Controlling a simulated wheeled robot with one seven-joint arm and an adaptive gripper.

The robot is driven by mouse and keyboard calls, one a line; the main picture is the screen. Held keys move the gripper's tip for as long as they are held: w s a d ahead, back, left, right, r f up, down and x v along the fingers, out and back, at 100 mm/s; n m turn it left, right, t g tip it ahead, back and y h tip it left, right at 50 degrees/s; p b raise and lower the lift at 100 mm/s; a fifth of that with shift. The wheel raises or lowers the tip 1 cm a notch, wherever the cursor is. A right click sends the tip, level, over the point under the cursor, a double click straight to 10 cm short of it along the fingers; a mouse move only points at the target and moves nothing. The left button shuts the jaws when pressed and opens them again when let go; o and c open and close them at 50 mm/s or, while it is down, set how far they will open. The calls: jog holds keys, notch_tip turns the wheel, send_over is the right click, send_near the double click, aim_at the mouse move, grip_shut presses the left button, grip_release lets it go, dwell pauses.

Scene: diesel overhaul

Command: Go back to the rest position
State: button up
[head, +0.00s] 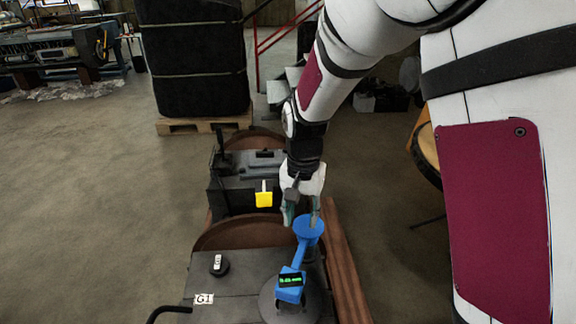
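My gripper (301,212) points down over the right part of the near dark block. Its fingertips are at the round top of a blue part (307,229). The two fingers look spread apart; whether they touch the blue part cannot be told. The blue part runs down to a blue block with a dark face and green marks (291,281), which sits on a round grey disc (268,300). My arm comes in from the upper right.
The near dark block (235,275) carries a G1 label (204,299) and a black knob (219,265). Behind stands another dark block with a yellow piece (264,198). A black wrapped stack (193,60) stands on a pallet (203,125). The floor at left is clear.

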jog(key=s+d+r+n+t+p, duration=0.15)
jog(key=s+d+r+p, duration=0.3)
jog(key=s+r, duration=0.6)
jog(key=s+d+r+n+t+p, duration=0.1)
jog(key=s+d+r+n+p, duration=0.15)
jog(key=s+d+r, duration=0.75)
jog(key=s+a+r+t+p, duration=0.1)
jog(key=s+a+r+p, duration=0.1)
jog(key=s+r, duration=0.4)
jog(key=s, duration=0.3)
jog(key=shift+a+r+n+t+p, duration=0.3)
jog(key=shift+r+n+t+p, duration=0.05)
jog(key=shift+r+n+p, duration=0.05)
